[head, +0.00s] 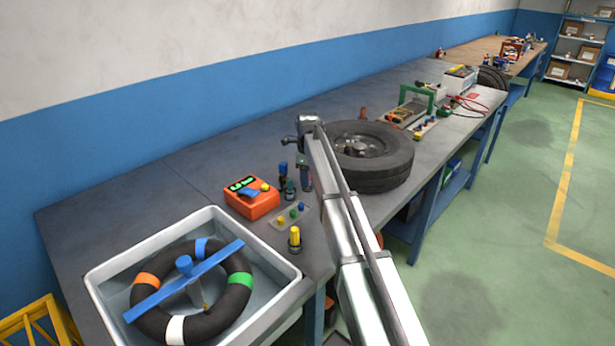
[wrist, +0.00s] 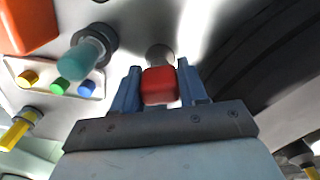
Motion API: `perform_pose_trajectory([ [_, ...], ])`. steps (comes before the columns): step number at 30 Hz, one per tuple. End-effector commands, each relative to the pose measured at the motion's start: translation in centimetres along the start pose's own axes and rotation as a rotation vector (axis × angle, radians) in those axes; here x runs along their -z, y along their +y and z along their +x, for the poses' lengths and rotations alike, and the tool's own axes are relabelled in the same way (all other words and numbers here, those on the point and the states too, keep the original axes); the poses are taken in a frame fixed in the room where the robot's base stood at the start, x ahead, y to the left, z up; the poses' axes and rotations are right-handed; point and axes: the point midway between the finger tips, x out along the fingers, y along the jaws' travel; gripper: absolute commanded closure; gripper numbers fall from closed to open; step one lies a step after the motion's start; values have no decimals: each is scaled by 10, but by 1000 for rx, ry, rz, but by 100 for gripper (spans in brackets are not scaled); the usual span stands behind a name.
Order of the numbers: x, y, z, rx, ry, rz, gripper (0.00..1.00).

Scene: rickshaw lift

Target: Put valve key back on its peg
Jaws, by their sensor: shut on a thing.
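My gripper (wrist: 166,88) is shut on a small red block-like piece (wrist: 158,86), with a grey rounded part behind it in the wrist view. I take this red piece to be the valve key, but its full shape is hidden. In the head view my gripper (head: 306,182) points down over the bench between the coloured upright pieces and the tyre, and what it holds cannot be made out. A teal upright piece (head: 290,189) stands on a dark round base left of it; it also shows in the wrist view (wrist: 84,56). I cannot tell which peg is the key's.
A tyre (head: 388,172) lies close on the right. An orange device (head: 252,203), a small plate with coloured caps (head: 288,219), a yellow upright piece (head: 295,240) and a blue one (head: 283,170) are on the left. A white tub (head: 104,268) holds an inner tube.

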Motion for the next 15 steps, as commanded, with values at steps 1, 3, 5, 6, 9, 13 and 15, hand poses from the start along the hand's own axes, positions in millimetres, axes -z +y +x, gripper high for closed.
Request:
perform_pose_trajectory([
  [1,0,0,1,0,0,0,81],
  [3,0,0,2,0,0,0,81],
  [5,0,0,2,0,0,0,81],
  [6,0,0,3,0,0,0,81],
  [9,0,0,4,0,0,0,81],
  [13,0,0,5,0,0,0,81],
  [15,0,0,6,0,0,0,81],
])
